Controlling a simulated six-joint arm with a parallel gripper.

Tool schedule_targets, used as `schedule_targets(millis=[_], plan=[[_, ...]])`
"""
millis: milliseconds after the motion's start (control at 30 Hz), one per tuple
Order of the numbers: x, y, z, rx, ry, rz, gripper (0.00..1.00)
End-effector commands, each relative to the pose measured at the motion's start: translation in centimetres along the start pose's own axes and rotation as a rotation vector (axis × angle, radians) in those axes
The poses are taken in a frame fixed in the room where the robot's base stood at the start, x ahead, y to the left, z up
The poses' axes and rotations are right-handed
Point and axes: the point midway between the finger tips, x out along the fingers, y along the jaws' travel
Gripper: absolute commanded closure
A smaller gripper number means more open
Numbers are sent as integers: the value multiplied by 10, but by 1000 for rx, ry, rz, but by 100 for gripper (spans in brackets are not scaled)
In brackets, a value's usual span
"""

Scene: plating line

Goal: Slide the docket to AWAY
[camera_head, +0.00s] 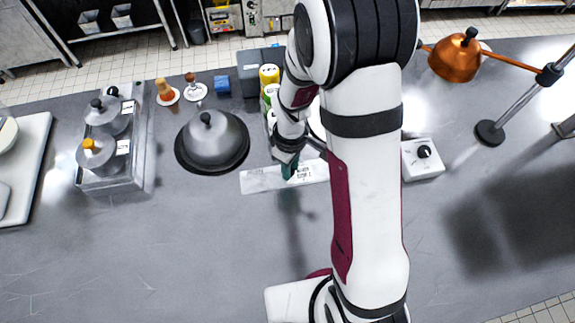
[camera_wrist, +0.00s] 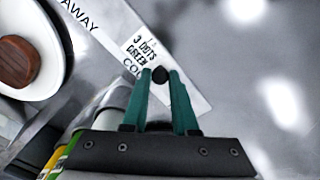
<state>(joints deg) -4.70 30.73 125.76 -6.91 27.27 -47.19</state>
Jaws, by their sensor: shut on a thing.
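The docket (camera_wrist: 142,42) is a small white card with printed lines, among them "3 DOTS" and "GREEN". It lies on a pale strip (camera_wrist: 198,101) marked AWAY at its upper left in the wrist view, and with partly hidden letters "CO" beside the docket. My gripper (camera_wrist: 160,76) has green fingers shut on a small dark knob at the docket's lower edge. The docket is clear of the AWAY word. In the head view the docket (camera_head: 303,174) sits near the middle of the strip (camera_head: 258,181), by my gripper (camera_head: 289,170). My arm hides the strip's right end.
A steel dome (camera_head: 213,140) stands left of the strip. A white box with a black dial (camera_head: 423,158) stands to the right. Yellow and green containers (camera_head: 268,76) stand behind. The front counter is clear.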

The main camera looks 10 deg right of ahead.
Motion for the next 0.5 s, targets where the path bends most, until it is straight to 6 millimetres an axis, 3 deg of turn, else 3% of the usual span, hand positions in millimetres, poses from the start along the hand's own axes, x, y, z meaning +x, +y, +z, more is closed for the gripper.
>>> schedule_targets(millis=[300,500], plan=[[-1,55,53,5,3,4,100],[-1,71,69,0,3,5,100]])
